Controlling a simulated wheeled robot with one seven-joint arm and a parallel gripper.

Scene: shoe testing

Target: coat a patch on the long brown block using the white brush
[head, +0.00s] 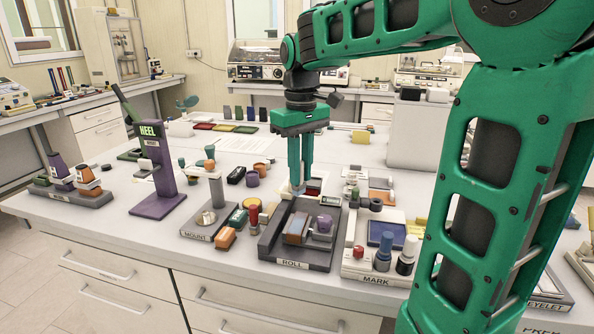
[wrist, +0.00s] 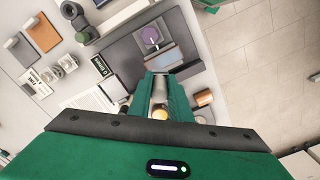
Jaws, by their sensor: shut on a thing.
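My gripper (head: 298,188) points down just behind the middle of the dark ROLL tray (head: 268,243). Its jaws are shut on a slim pale thing, taken as the white brush (wrist: 160,95), with a yellowish round end between the fingers in the wrist view. The fingers hide much of it, and its bristles cannot be made out. Any coated patch is too small to tell.
An orange-brown block (head: 226,238) lies left of the tray by the MOUNT stand (head: 218,190). The MARK tray (head: 350,262) with a blue pad and bottles stands close on the right. The purple HEEL stand (head: 158,180) rises further left. The table's front edge is near.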

